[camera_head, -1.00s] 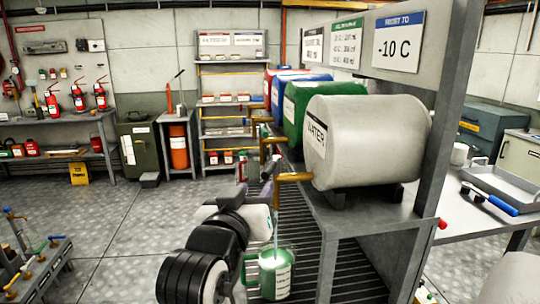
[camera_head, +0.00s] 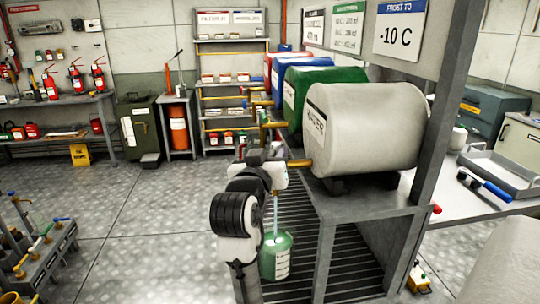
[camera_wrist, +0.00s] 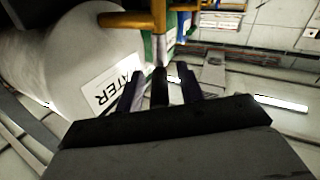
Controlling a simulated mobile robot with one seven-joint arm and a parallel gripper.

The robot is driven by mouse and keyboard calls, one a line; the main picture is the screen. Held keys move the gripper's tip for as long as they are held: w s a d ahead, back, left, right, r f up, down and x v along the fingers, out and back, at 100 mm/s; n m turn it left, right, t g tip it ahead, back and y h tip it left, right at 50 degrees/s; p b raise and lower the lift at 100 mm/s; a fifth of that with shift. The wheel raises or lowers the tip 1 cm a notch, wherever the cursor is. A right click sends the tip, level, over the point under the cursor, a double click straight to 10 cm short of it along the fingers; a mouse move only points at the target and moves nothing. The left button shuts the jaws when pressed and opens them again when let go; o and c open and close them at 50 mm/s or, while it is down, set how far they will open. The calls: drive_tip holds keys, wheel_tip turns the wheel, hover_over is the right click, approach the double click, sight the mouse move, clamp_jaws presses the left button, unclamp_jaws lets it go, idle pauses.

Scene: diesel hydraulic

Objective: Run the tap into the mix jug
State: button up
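The white water tank (camera_head: 365,125) lies on the metal stand, its label reading WATER. Its brass tap (camera_head: 298,163) points out to the left, and the tap also shows in the wrist view (camera_wrist: 128,20). A thin pale-blue stream (camera_head: 276,212) falls from the tap into the green mix jug (camera_head: 277,258), which is upright below. The level in the jug cannot be made out. My gripper (camera_head: 272,165) is at the tap. In the wrist view its two fingers (camera_wrist: 163,90) are apart, with a narrow dark piece between them, perhaps the tap lever. Contact is unclear.
Blue (camera_head: 300,95), green and red tanks stand in a row behind the water tank. A steel post (camera_head: 436,130) and the stand's frame are to the right. A rack of small taps (camera_head: 45,255) is at lower left. The floor between is clear.

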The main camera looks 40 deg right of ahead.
clamp_jaws()
drive_tip(key=shift+s+d+n+t+y+p, duration=0.2)
drive_tip(key=shift+s+d+n+t+y, duration=0.1)
drive_tip(key=shift+n+t+y, duration=0.6)
drive_tip(key=shift+s+d+n+t+y+p, duration=0.3)
drive_tip(key=shift+n+t+y, duration=0.45)
drive_tip(key=shift+t+y, duration=0.25)
drive_tip(key=shift+s+d+n+t+y+p, duration=0.15)
drive_tip(key=shift+s+d+n+t+y, duration=0.15)
drive_tip(key=shift+n+t+y, duration=0.65)
drive_tip(key=shift+w, duration=0.1)
unclamp_jaws()
